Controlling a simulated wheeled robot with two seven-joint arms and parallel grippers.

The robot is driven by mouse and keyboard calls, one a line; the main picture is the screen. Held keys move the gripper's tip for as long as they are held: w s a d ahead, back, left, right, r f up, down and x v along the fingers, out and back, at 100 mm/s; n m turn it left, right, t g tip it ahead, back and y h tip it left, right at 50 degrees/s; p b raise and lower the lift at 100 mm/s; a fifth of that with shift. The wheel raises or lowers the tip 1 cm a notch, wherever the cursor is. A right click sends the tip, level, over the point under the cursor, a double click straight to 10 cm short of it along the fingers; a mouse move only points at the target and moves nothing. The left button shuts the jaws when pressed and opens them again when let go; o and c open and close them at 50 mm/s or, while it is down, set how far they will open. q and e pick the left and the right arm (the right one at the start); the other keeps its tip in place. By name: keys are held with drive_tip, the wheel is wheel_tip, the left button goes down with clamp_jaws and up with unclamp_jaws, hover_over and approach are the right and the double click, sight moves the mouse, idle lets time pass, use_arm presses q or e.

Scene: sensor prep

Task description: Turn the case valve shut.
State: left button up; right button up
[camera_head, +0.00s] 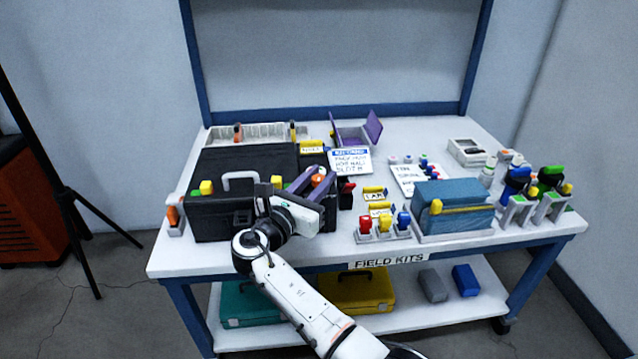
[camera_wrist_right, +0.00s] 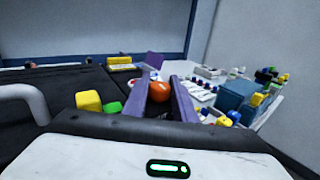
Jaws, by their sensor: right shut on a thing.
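The black case (camera_head: 222,222) stands at the front left of the table, with a light grey handle (camera_head: 240,176) on its front. An orange-red knob (camera_head: 317,181), which looks like the case valve, is at the case's right end. My right gripper (camera_head: 314,184) reaches over the front of the case and is shut on this knob. In the right wrist view the knob (camera_wrist_right: 158,91) sits between the two purple fingers (camera_wrist_right: 160,98). Its lower part and base are hidden, so I cannot tell the valve's angle. My left gripper is not in view.
A card (camera_head: 350,160) and purple stand (camera_head: 352,134) are behind. The lower shelf holds a yellow case (camera_head: 360,292).

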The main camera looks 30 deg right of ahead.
drive_tip(key=shift+f+m+g+h, duration=0.1)
drive_tip(key=shift+m+g+h, duration=0.35)
drive_tip(key=shift+g, duration=0.25)
drive_tip(key=o, duration=1)
drive_tip(key=shift+o, duration=0.2)
drive_tip(key=p+v, duration=0.1)
drive_tip(key=v, duration=0.9)
drive_tip(key=shift+s+a, duration=0.1)
